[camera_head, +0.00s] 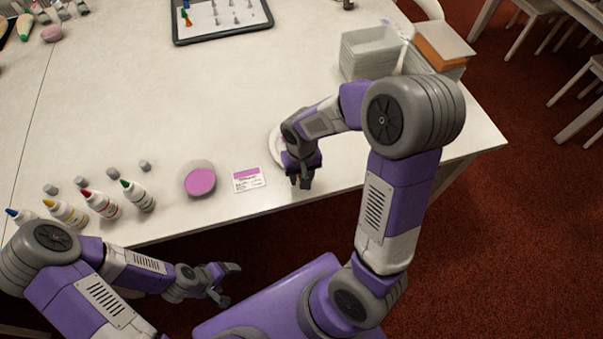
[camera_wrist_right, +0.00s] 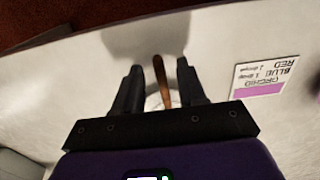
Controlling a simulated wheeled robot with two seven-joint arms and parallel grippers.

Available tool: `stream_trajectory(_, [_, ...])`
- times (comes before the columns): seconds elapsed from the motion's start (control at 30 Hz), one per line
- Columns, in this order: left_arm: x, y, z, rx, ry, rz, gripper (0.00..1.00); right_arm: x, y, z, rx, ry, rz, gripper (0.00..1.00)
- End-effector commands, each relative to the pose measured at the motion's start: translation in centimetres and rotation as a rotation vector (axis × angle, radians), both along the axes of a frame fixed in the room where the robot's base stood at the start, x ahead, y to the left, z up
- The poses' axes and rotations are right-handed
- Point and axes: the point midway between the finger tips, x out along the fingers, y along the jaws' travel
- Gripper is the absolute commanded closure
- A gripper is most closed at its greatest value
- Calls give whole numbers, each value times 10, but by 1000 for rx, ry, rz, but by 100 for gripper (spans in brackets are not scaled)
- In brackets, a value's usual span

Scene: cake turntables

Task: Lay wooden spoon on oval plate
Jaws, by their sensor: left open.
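The wooden spoon (camera_wrist_right: 162,82) shows in the right wrist view as a narrow brown handle between the fingers of my right gripper (camera_wrist_right: 160,66). The fingers stand apart with a gap on both sides of the handle. Part of the white plate (camera_wrist_right: 152,102) shows beneath it; whether the spoon rests on the plate I cannot tell. In the head view the white plate (camera_head: 276,143) is mostly hidden by my right arm, and the spoon is hidden. My right gripper (camera_head: 301,183) points down near the table's front edge. My left gripper (camera_head: 228,283) is open and empty, in front of the table.
A pink-topped label card (camera_head: 248,179) and a round dish of pink (camera_head: 200,181) lie left of my right gripper. Stacked grey containers (camera_head: 369,53) stand at the back right, and a dark tray (camera_head: 179,36) at the back. The table's middle is clear.

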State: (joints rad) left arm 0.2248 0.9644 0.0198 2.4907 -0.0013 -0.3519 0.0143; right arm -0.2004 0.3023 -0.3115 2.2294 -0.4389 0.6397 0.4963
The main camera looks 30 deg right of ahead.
Motion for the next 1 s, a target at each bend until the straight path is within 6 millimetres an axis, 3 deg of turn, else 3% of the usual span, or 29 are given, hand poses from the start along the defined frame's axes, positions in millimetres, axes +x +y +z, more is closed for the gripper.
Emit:
stream_trajectory(0.33, [0, 0, 2, 0, 0, 0, 20, 0, 0, 4, 1, -1, 0, 56])
stream_trajectory(0.7, [0, 0, 27, 0, 0, 0, 20, 1, 0, 63, 1, -3, 0, 56])
stream_trajectory(1.0, [0, 0, 30, 0, 0, 0, 20, 0, 0, 76, 0, 0, 0, 56])
